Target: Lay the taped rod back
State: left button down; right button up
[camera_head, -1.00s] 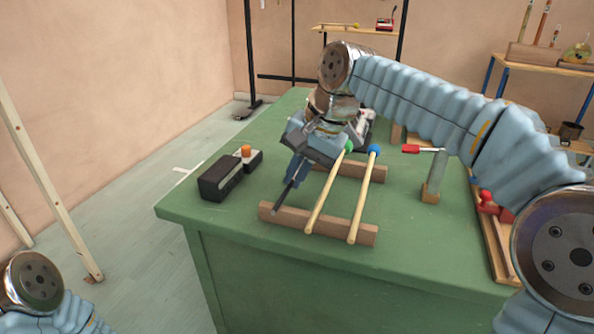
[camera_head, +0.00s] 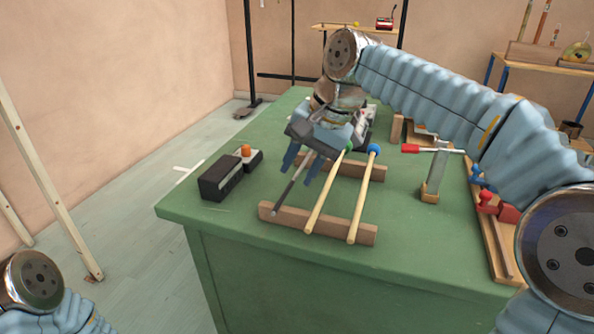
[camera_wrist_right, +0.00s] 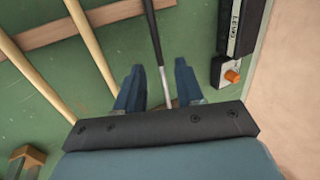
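The taped rod (camera_head: 288,193), dark at its near part and silver toward the gripper, lies with its near end on the front wooden bar (camera_head: 330,226). In the right wrist view the rod (camera_wrist_right: 157,45) runs between the two spread blue fingers. My right gripper (camera_head: 303,163) is open above the rod's silver part, with clear gaps on both sides in the wrist view (camera_wrist_right: 160,85). The rod's far end is hidden by the gripper. Two pale mallets, one green-headed (camera_head: 328,190) and one blue-headed (camera_head: 364,195), lie to its right across the bars. My left gripper is out of view.
A black box (camera_head: 220,178) and a small box with an orange knob (camera_head: 246,151) stand left of the rod on the green table (camera_head: 300,265). A block with a red-handled rod (camera_head: 432,175) stands to the right. The front tabletop is clear.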

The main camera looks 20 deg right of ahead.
jog(key=p+v, duration=0.2)
jog(key=v, duration=0.9)
jog(key=shift+r+p, duration=0.3)
jog(key=shift+r, duration=0.05)
jog(key=shift+s+d, duration=0.1)
